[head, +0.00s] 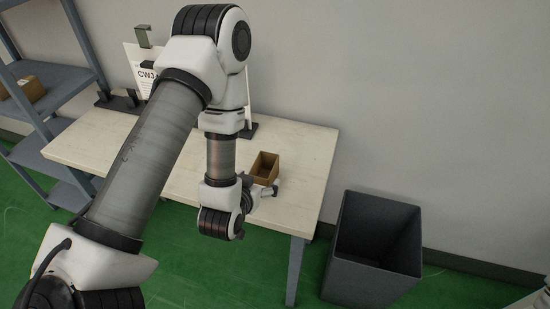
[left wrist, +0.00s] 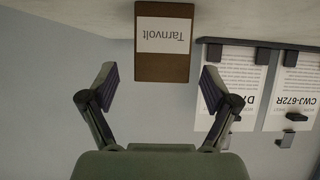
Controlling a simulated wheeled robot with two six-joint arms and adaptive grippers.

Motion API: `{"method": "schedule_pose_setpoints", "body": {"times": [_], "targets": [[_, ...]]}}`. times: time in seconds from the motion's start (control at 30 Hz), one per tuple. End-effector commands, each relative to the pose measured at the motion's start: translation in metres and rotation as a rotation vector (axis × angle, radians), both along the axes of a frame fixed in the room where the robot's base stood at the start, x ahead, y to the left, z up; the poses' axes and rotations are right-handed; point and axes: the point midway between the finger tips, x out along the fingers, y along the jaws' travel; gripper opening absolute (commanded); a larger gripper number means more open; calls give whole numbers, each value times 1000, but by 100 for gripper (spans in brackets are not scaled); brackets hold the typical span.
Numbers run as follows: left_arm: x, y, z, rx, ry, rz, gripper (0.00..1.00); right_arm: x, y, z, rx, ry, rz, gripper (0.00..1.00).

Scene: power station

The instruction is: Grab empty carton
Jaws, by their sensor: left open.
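The carton (head: 264,167) is a small brown open-topped box standing upright on the white table. It looks empty from above in the head view. In the left wrist view the picture is upside down, and the carton (left wrist: 163,44) shows a white "Tarnvolt" label between and beyond my fingertips. My left gripper (head: 268,189) is at the near side of the carton, partly hidden behind my wrist in the head view. In the left wrist view my left gripper (left wrist: 156,87) is open, with nothing between its fingers. My right gripper is not in view.
The white table (head: 310,160) has free room right of the carton. A dark grey open bin (head: 375,245) stands on the floor to the right. Labelled panels (left wrist: 285,85) stand at the table's back. A shelf rack (head: 40,140) with a brown box (head: 22,92) is at left.

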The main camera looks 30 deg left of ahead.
Motion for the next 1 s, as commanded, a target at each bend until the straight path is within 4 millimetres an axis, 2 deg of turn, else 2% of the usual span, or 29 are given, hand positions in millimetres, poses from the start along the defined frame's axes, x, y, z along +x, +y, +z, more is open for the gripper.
{"method": "schedule_pose_setpoints", "body": {"times": [0.17, 0.27, 0.43, 0.53, 0.7, 0.73, 0.8, 0.87, 1.0], "targets": [[24, 7, -5, 6, -34, 8, 88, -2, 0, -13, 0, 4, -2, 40], [35, 10, -7, 8, -31, 7, 88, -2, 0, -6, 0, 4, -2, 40], [62, 17, -22, 8, -30, 5, 88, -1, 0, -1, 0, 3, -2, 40], [69, 18, -26, 7, -28, 5, 88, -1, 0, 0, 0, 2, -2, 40], [69, 18, -27, 7, -27, 5, 88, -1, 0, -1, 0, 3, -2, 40], [69, 18, -27, 7, -27, 5, 80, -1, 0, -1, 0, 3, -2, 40], [69, 18, -27, 7, -27, 5, 56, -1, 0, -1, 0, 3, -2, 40], [69, 18, -27, 7, -27, 5, 37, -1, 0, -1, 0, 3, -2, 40], [68, 18, -28, 6, -26, 5, 37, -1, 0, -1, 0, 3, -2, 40]]}}
